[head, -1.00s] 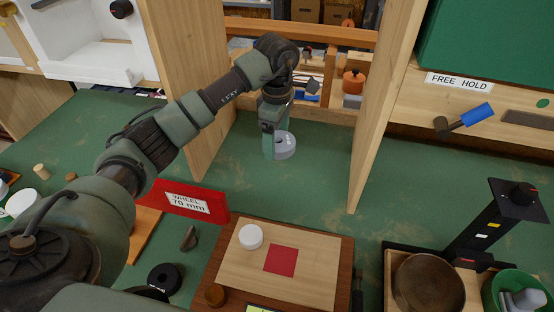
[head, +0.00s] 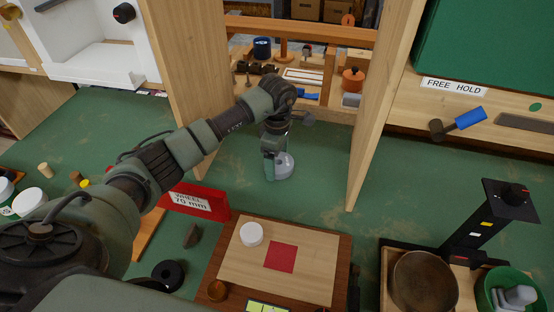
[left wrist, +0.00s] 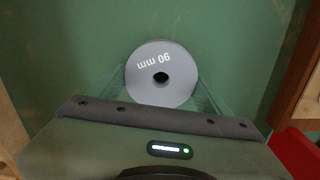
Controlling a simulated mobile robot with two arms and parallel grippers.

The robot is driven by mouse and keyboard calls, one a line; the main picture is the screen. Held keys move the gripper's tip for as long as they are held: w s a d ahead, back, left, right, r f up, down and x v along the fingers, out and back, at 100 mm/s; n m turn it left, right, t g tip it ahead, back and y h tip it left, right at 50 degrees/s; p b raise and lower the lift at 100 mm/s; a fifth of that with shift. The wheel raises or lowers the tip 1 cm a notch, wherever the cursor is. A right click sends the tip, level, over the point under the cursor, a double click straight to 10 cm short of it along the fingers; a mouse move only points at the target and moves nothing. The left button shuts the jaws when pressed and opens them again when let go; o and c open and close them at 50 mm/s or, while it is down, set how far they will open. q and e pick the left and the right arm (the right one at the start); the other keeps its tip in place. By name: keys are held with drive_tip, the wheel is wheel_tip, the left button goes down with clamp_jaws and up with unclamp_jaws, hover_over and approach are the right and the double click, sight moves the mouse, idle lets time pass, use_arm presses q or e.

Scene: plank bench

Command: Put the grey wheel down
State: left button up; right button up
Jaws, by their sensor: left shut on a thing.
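The grey wheel (head: 285,166) is in my left gripper (head: 273,168), between the two wooden uprights over the green bench top. In the left wrist view the wheel (left wrist: 161,88) shows its flat face, marked 90 mm, with a dark centre hole. The pale green fingers of my left gripper stand on either side of it. The wheel looks low over the bench; I cannot tell whether it touches. My right gripper is not in view.
Wooden uprights (head: 186,80) and (head: 372,110) stand left and right of the wheel. A red sign reading WHEEL 70 mm (head: 196,202) and a wooden board with a red square (head: 280,257) are nearer. Green bench (head: 315,195) is clear around the wheel.

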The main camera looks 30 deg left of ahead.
use_arm(q)
drive_tip(key=o, duration=1.5)
drive_tip(key=shift+o, duration=0.2)
drive_tip(key=shift+r, duration=0.45)
wheel_tip(320, 180, up, 11)
drive_tip(key=b, duration=0.3)
drive_tip(key=shift+r, duration=0.2)
